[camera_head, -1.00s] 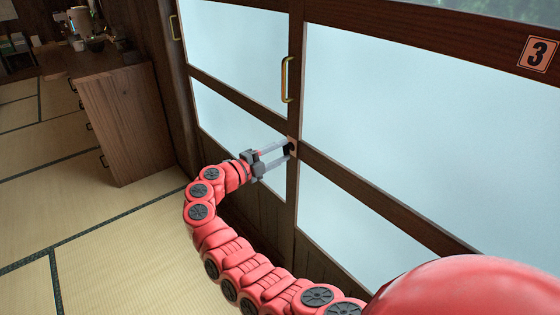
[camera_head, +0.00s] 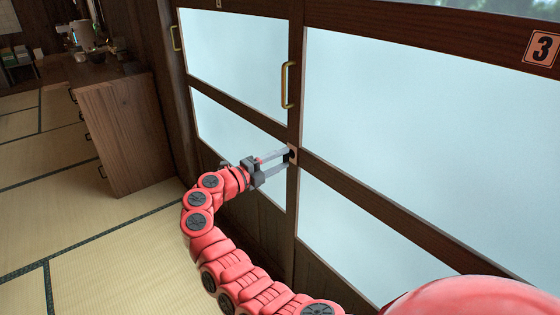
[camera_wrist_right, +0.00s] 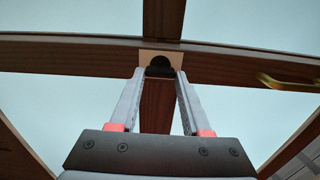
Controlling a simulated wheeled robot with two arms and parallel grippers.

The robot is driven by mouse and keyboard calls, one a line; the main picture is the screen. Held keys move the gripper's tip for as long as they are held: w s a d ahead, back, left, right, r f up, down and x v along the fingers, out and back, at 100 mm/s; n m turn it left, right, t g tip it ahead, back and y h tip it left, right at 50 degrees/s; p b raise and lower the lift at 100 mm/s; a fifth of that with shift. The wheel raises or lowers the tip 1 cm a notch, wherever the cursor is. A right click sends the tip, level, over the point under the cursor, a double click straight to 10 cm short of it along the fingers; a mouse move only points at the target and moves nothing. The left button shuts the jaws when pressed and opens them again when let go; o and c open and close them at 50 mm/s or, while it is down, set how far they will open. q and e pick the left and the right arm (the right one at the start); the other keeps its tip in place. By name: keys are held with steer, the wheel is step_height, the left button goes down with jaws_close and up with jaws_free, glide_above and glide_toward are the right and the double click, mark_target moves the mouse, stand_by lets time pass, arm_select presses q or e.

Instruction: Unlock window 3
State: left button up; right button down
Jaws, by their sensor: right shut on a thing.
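Window 3 has frosted panes (camera_head: 430,110) in dark wooden frames and bears a plate with the number 3 (camera_head: 541,49) at the upper right. A small dark round lock knob (camera_wrist_right: 158,66) on a pale plate (camera_wrist_right: 174,57) sits where the upright frame meets the crossbar. My right gripper (camera_head: 290,158) reaches the lock from the left. In the right wrist view its fingertips (camera_wrist_right: 160,73) are on either side of the knob, shut on it. Most of the lock is hidden by the fingers in the head view. My left gripper is not in view.
A brass handle (camera_head: 287,85) is above the lock on the upright frame; another brass handle (camera_head: 175,34) is farther left. A wooden cabinet (camera_head: 128,135) stands at the left. The tatami floor (camera_head: 110,245) between is clear.

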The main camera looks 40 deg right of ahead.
steer(key=shift+c, duration=1.8)
jaws_free()
steer(key=shift+a, duration=0.1)
steer(key=s+a, duration=0.1)
steer(key=a, duration=1.6)
steer(key=shift+s+p, duration=0.2)
steer(key=shift+p, duration=0.25)
steer(key=shift+a, duration=0.1)
